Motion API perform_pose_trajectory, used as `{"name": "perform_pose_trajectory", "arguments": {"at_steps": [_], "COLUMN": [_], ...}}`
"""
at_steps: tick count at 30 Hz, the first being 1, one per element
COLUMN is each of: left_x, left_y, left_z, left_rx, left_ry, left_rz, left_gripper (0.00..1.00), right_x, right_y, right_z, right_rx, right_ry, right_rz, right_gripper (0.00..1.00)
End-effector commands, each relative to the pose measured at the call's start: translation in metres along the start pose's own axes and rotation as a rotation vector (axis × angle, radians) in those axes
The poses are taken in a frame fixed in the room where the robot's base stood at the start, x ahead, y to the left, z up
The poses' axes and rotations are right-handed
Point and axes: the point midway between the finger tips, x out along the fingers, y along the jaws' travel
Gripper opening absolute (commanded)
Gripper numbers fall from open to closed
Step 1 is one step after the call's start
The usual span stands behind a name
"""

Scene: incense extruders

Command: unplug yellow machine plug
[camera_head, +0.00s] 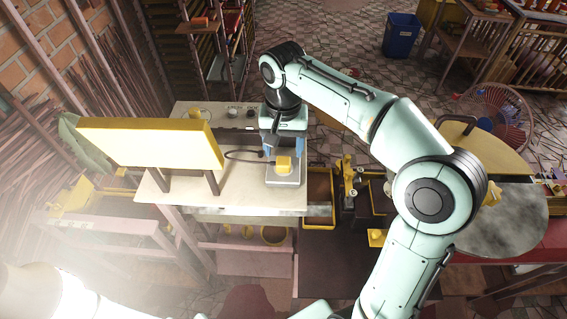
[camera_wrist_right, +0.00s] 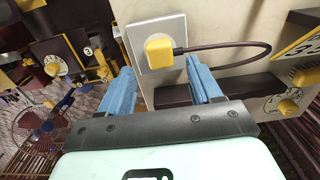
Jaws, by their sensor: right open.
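The yellow plug (camera_head: 284,164) sits on a light square socket plate (camera_head: 284,182) at the right end of the worktop. In the right wrist view the plug (camera_wrist_right: 158,50) is seated against the plate (camera_wrist_right: 145,30), and a dark cord (camera_wrist_right: 262,47) loops away from it to the right. My right gripper (camera_head: 283,150) is just behind the plug in the head view. Its blue fingers (camera_wrist_right: 160,68) are apart, one to each side below the plug, and hold nothing. My left gripper is not in view.
Dials (camera_wrist_right: 282,106) show beside the plate in the wrist view. A fan (camera_head: 495,110) and a round yellow-and-grey machine (camera_head: 505,220) are at the right. Shelves stand behind.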

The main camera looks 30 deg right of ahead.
Motion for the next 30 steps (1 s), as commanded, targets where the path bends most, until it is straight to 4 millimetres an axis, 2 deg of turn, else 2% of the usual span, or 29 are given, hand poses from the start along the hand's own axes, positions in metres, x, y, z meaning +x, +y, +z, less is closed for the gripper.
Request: {"name": "perform_pose_trajectory", "arguments": {"at_steps": [2,6,10,15,30], "left_x": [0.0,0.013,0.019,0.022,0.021], "left_y": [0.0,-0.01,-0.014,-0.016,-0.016], "left_z": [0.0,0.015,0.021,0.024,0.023], "left_rx": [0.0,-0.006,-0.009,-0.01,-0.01], "left_ry": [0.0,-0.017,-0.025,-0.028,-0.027], "left_rz": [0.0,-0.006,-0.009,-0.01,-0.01], "left_gripper": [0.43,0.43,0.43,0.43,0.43], "right_x": [0.013,0.035,0.046,0.052,0.051], "right_y": [0.001,0.001,0.001,0.001,0.0], "right_z": [0.001,0.002,0.002,0.001,0.0], "right_rx": [0.001,0.0,0.0,0.0,0.001], "right_ry": [-0.003,-0.004,-0.003,0.0,0.0], "right_rz": [0.002,0.002,0.002,0.001,0.0], "right_gripper": [0.64,0.64,0.64,0.64,0.64]}}
